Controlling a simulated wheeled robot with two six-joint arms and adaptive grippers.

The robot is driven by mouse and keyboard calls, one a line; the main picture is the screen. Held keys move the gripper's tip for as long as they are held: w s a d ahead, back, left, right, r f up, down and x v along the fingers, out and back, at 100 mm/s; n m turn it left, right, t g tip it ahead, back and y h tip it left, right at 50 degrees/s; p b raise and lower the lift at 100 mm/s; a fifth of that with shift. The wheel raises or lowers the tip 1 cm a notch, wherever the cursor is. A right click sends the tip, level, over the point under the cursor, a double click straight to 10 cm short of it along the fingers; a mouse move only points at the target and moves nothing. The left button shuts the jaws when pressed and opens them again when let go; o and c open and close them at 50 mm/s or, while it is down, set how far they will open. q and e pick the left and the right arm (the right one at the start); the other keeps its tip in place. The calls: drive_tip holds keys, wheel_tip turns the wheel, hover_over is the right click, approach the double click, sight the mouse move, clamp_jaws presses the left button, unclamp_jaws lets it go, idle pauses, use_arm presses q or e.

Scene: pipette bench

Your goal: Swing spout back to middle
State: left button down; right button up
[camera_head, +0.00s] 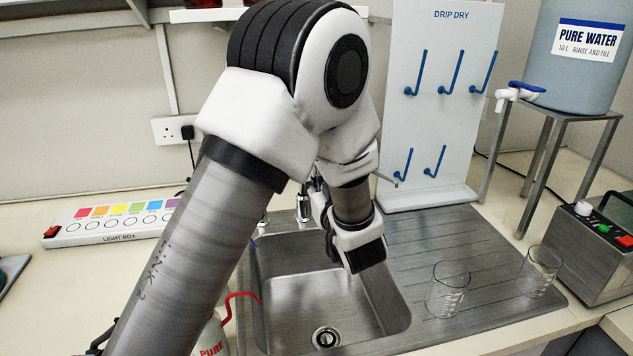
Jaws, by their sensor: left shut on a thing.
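The sink tap (303,206) stands at the back rim of the steel sink (290,290). Only its lower part shows, because my left arm covers the rest. My left gripper (366,258) points down over the right part of the basin, to the right of the tap base. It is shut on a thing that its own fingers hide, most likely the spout. The spout's line and its exact angle cannot be seen. My right gripper is not in view.
Two glass beakers (446,290) (538,272) stand on the ribbed drainboard (440,240). Behind are the drip-dry peg board (420,120) and a pure water tank (575,75) on a stand. A light box (110,222) lies left; a bottle with a red tube (240,296) is beside the sink.

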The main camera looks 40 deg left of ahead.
use_arm(q)
drive_tip(key=shift+s+a, duration=0.1)
idle(0.3)
drive_tip(key=c, duration=1)
unclamp_jaws()
drive_tip(key=shift+c, duration=0.2)
wheel_tip(320, 180, up, 10)
